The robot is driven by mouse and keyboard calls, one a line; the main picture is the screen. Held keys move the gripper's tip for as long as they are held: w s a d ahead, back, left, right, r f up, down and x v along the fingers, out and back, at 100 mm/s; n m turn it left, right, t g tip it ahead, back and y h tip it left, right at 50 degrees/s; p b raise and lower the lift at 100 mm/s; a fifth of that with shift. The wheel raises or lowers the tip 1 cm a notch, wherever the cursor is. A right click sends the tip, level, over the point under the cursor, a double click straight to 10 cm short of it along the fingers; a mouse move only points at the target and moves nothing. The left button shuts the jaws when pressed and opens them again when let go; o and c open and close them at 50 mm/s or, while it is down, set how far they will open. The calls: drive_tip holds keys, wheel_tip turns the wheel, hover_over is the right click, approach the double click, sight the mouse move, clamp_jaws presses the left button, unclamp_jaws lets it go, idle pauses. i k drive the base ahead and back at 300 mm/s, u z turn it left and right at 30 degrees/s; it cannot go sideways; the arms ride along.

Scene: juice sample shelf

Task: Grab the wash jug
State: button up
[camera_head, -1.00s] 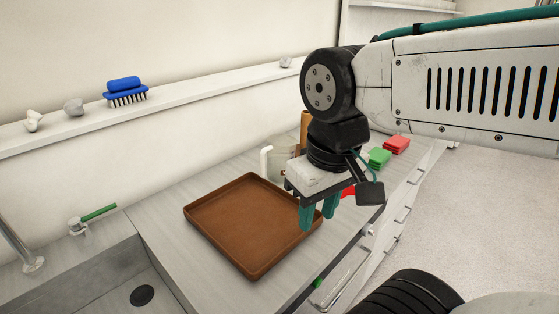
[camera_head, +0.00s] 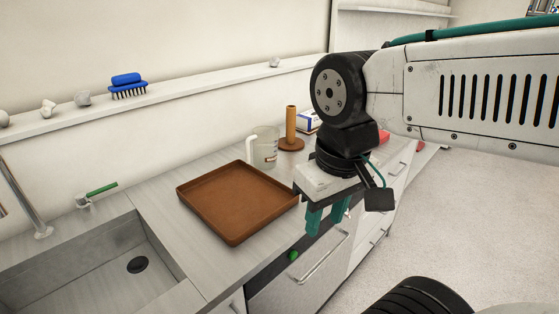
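A clear jug (camera_head: 265,147) with a white handle on its left side stands upright on the counter, just behind the brown tray; it looks like the wash jug. My gripper (camera_head: 327,217) points down with its teal fingers in front of the counter's front edge, right of the tray and nearer to me than the jug. The fingers are apart, with a gap between them, and I see nothing held. The gripper does not touch the jug.
The empty brown tray (camera_head: 238,203) lies between the sink (camera_head: 75,275) and the jug. A brown post on a round base (camera_head: 291,130) stands right of the jug, with a white and blue box (camera_head: 308,121) behind. A wall shelf (camera_head: 190,85) holds a blue brush (camera_head: 127,86) and stones.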

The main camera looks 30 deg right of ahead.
sight(264, 139)
drive_tip(key=z, duration=1.1)
drive_tip(key=i, duration=0.35)
drive_tip(key=z, duration=0.05)
